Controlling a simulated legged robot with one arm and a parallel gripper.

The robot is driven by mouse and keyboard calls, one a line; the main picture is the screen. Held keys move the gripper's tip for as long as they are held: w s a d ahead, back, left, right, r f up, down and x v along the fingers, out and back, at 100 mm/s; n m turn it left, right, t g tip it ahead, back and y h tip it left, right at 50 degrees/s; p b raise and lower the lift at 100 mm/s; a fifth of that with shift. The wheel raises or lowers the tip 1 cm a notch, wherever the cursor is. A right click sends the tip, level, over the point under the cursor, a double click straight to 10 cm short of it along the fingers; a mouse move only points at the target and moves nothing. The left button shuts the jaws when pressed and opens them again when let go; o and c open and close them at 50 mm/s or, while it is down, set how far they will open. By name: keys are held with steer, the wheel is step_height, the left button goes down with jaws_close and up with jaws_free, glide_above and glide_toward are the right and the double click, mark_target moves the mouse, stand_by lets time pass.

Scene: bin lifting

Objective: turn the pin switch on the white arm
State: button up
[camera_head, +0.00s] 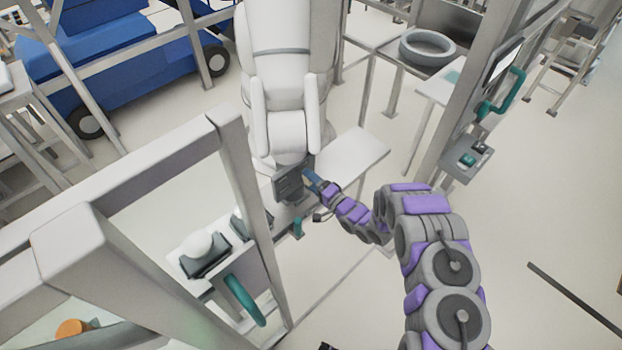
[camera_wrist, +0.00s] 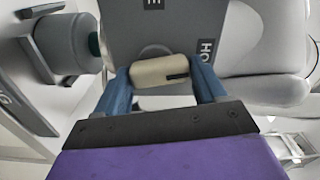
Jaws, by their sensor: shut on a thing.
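The white arm (camera_head: 280,60) stands upright behind a bench, with a dark grey box (camera_head: 289,186) at its lower end. In the wrist view the grey panel (camera_wrist: 200,25) carries partly cut-off dark lettering. The beige pin switch (camera_wrist: 160,71) sticks out in front of this panel, with a small dark mark on its right side. My gripper (camera_wrist: 160,92) has blue fingers on the left and right of the switch and is shut on it. In the head view my gripper (camera_head: 312,178) meets the right side of the box, and the switch is hidden there.
A grey frame post (camera_head: 250,190) and a bench with a teal handle (camera_head: 245,300) stand left of my arm. A panel with a teal handle (camera_head: 505,95) is at the right. A white bench top (camera_head: 350,160) lies beside the box. Open floor is at the lower right.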

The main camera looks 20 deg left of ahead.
steer(key=shift+w+d+f+m+p, duration=0.1)
steer(key=shift+w+m+p, duration=0.05)
steer(key=shift+m, duration=0.35)
steer(key=shift+w+d+m+p, duration=0.1)
steer(key=shift+m+p, duration=0.05)
steer(key=shift+m, duration=0.35)
steer(key=o, duration=1)
steer(key=shift+w+f, duration=0.1)
steer(key=shift+f, duration=0.05)
steer(key=shift+c, duration=0.2)
steer(key=b+v, duration=0.1)
steer(key=v, duration=1.6)
steer(key=shift+s, duration=0.25)
steer(key=shift+d, duration=0.1)
